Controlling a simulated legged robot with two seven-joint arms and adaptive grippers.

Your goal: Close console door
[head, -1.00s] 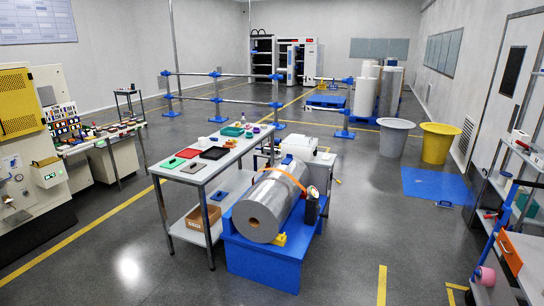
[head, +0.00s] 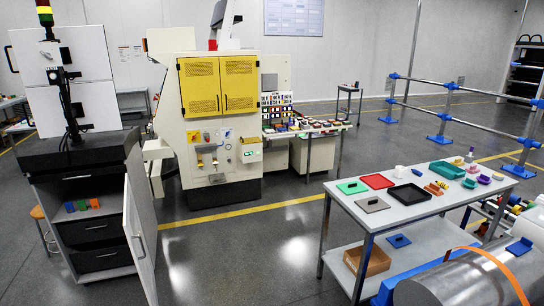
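The console (head: 88,160) stands at the left of the head view, a dark-topped cabinet with a white panel and a black stand on top. Its light grey door (head: 139,232) hangs open at the right side of the cabinet, swung out toward me. The open front shows a shelf with several small coloured blocks (head: 82,206) and black drawers or bins (head: 98,243) below. A handle shows on the door's face. Neither of my grippers is in view.
A yellow-doored machine (head: 217,85) stands right of the console. A work table (head: 400,206) with coloured trays and a metal roll (head: 465,282) are at the right. The floor between console and table is clear.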

